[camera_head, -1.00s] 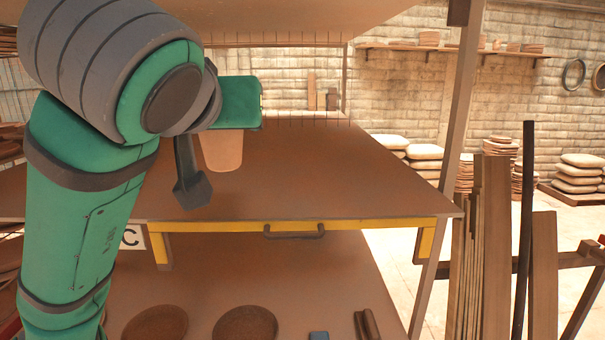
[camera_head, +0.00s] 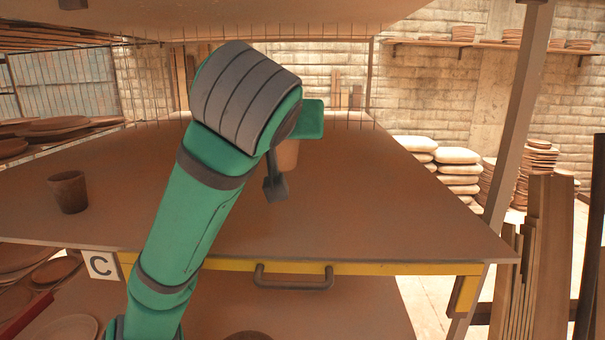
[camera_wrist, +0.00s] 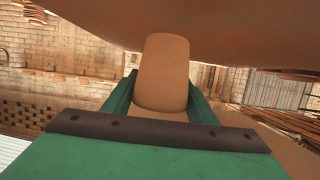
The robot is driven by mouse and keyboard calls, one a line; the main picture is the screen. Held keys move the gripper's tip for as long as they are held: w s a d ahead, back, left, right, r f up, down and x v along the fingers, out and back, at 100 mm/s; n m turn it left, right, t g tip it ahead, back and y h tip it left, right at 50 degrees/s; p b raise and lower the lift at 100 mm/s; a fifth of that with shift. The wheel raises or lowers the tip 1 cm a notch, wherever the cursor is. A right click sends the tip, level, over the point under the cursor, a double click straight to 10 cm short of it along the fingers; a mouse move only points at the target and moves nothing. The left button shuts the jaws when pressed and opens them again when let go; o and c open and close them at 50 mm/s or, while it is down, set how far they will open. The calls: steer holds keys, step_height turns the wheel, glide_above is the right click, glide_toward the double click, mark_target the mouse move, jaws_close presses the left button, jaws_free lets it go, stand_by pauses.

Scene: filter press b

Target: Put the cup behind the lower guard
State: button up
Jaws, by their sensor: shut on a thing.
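My gripper (camera_wrist: 162,100) is shut on a tan cup (camera_wrist: 163,70), with a green finger on each side of it. In the head view the cup (camera_head: 288,154) shows below the green hand, over the middle board, partly hidden by my arm. It looks close to upright; I cannot tell whether it touches the board. A yellow frame with a dark handle (camera_head: 293,284) runs under the board's front edge, beside a white "C" sign (camera_head: 101,264). It may be a guard; I cannot tell whether it is the lower one.
A dark brown cup (camera_head: 69,191) stands on the board (camera_head: 400,205) at the left. An upper board (camera_head: 250,20) hangs overhead. A slanted post (camera_head: 519,115) and upright planks (camera_head: 545,250) stand at the right. The board's right half is clear.

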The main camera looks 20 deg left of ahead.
steer(key=w+f, duration=0.4)
steer(key=w+d+f, duration=0.1)
steer(key=w+f, duration=0.1)
steer(key=shift+w+f, duration=0.1)
steer(key=shift+f, duration=0.1)
steer(key=shift+w+f, duration=0.1)
steer(key=shift+f, duration=1.55)
steer(key=shift+f, duration=0.15)
steer(key=o, duration=1.1)
steer(key=shift+d+r, duration=0.15)
steer(key=shift+r, duration=0.1)
steer(key=v, duration=1.2)
